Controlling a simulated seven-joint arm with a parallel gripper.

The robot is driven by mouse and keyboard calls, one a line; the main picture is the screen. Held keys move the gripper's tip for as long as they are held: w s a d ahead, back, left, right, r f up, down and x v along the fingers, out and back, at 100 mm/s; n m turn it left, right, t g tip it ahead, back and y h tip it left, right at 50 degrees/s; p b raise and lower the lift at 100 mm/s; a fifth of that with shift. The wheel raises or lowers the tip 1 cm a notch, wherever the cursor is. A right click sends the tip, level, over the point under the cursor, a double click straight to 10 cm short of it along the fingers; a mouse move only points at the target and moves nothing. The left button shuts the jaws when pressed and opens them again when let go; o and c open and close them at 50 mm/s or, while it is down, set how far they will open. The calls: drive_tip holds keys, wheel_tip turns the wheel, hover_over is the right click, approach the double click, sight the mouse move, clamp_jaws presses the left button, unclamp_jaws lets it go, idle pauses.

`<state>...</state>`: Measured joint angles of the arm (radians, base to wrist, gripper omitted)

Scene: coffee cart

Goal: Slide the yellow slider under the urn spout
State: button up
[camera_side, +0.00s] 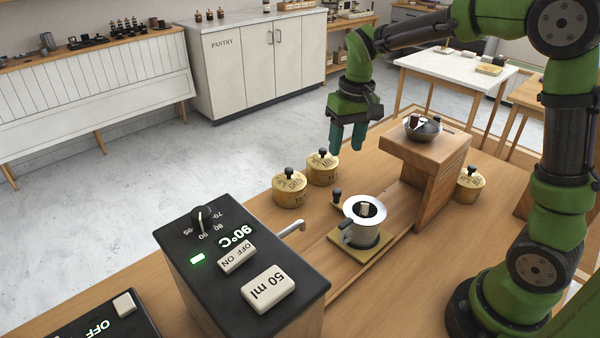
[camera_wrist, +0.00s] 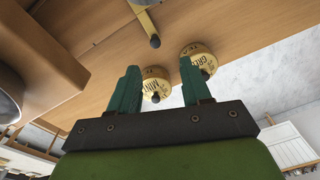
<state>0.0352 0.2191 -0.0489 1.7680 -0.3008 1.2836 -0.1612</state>
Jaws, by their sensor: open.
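The yellow slider (camera_side: 373,253) lies flat on the wooden cart, with a cup (camera_side: 360,233) standing on it under a white-rimmed top piece. A black knob (camera_side: 337,195) rises behind the cup; a yellow strip with a black knob (camera_wrist: 155,41) also shows at the top of the wrist view. The urn (camera_side: 185,247) is the black box at the front left, and its metal spout (camera_side: 293,229) points toward the slider. The cup stands right of the spout, apart from it. My gripper (camera_side: 347,148) is open and empty, above and behind the slider; its two teal fingers show in the wrist view (camera_wrist: 160,72).
Two yellow canisters (camera_side: 290,188) (camera_side: 322,168) stand behind the slider, below my gripper. A wooden stand (camera_side: 430,160) with a dark bowl (camera_side: 422,127) is to the right. Another canister (camera_side: 467,186) stands beyond it. A wooden rail runs beside the slider.

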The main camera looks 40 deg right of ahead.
sight(337, 190)
drive_tip(key=shift+g, duration=0.4)
drive_tip(key=f, duration=0.5)
drive_tip(key=w+f, duration=0.1)
drive_tip(key=f, duration=0.4)
drive_tip(key=w+d+f, duration=0.1)
drive_tip(key=f, duration=0.5)
drive_tip(key=shift+w+d, duration=0.1)
drive_tip(key=shift+w, duration=0.05)
clamp_jaws()
